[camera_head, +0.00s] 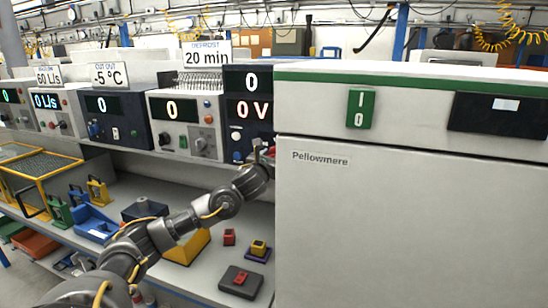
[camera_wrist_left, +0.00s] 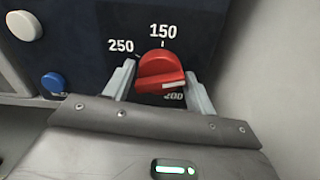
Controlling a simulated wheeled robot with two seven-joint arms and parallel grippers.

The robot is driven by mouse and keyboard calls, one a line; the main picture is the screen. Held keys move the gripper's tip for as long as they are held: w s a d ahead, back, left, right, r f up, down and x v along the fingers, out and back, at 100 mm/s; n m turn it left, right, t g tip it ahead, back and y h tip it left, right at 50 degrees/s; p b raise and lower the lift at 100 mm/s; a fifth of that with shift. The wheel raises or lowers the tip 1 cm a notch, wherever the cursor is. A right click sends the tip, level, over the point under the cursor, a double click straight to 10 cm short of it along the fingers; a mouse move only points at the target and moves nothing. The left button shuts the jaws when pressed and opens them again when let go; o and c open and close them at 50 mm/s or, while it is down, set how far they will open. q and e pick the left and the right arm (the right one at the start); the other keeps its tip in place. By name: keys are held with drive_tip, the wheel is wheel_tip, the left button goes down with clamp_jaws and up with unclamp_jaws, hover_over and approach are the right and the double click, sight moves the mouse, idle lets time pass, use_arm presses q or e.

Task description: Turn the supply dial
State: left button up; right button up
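The supply dial, a red knob (camera_wrist_left: 160,70) with a raised bar and a white mark, sits on a dark blue panel in the left wrist view. Labels 150, 250 and a partly covered 200 surround it. The bar lies nearly level, its white-marked end to the right, just above the 200. My left gripper (camera_wrist_left: 161,73) has one finger at each side of the dial, close against it. In the head view the left gripper (camera_head: 264,152) is at the lower front of the dark blue supply (camera_head: 248,82), whose displays read 0 and 0 V; the dial is hidden there.
A large white cabinet (camera_head: 400,220) labelled Pellowmere stands close to the right of my left gripper. Several instruments line the shelf to the left. A white button (camera_wrist_left: 24,25) and a blue button (camera_wrist_left: 53,82) are left of the dial. Small coloured parts lie on the bench (camera_head: 215,275) below.

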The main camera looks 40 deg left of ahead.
use_arm(q)
drive_tip(key=c, duration=0.6)
drive_tip(key=shift+o, duration=0.2)
drive_tip(key=shift+f+n, duration=0.1)
drive_tip(key=shift+n, duration=0.3)
drive_tip(key=shift+n+b, duration=0.55)
drive_tip(key=shift+n, duration=0.15)
drive_tip(key=n, duration=0.2)
drive_tip(key=shift+n+b, duration=0.3)
drive_tip(key=shift+b, duration=0.1)
drive_tip(key=n, duration=0.3)
drive_tip(key=shift+b, duration=0.3)
drive_tip(key=shift+n, duration=1.4)
